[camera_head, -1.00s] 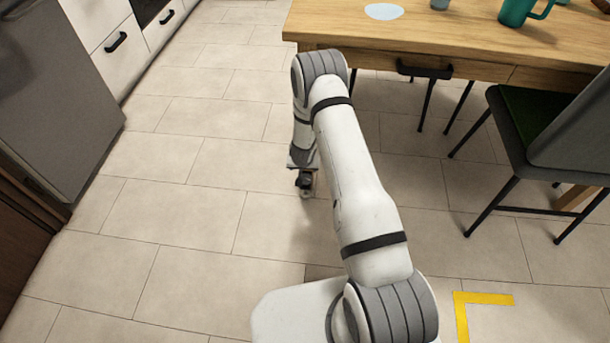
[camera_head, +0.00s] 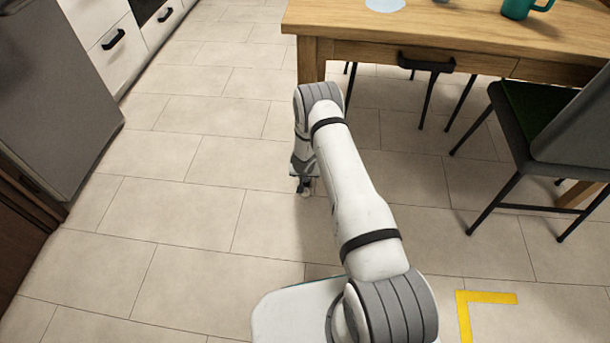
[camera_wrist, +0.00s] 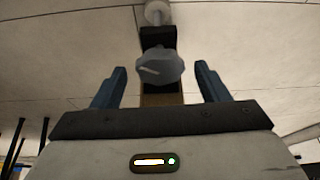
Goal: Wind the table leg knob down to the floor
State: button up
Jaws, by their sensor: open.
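The knob (camera_wrist: 158,68) is grey and faceted, with a pale line on its face. In the wrist view it sits between the two blue fingers of my gripper (camera_wrist: 160,66), with a gap on each side. My gripper is open. Beyond the knob are a dark block (camera_wrist: 158,36) and a round pale foot (camera_wrist: 157,12) against the floor tiles; I cannot tell whether it touches them. Part of the wooden leg (camera_wrist: 162,99) shows below the knob. In the head view, the table leg (camera_head: 311,62) is mostly behind my arm, and the knob is hidden.
The wooden table (camera_head: 440,28) has a drawer with a dark handle and a teal mug (camera_head: 518,8) on top. A dark chair (camera_head: 540,125) stands to the right. Grey and white cabinets line the left. The tiled floor left of my arm is clear.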

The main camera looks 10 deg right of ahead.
jog(key=c, duration=1)
jog(key=shift+r, duration=0.1)
jog(key=shift+r+p, duration=0.1)
jog(key=shift+p, duration=0.4)
jog(key=shift+m+p, duration=0.5)
jog(key=shift+p, duration=0.35)
jog(key=shift+w+a+f+m+h, duration=0.1)
jog(key=shift+w+f+m+h, duration=0.1)
jog(key=shift+m+h, duration=0.4)
jog(key=shift+m+g+b, duration=0.4)
jog(key=shift+m+b, duration=0.05)
jog(key=shift+m, duration=0.75)
jog(key=shift+r, duration=0.1)
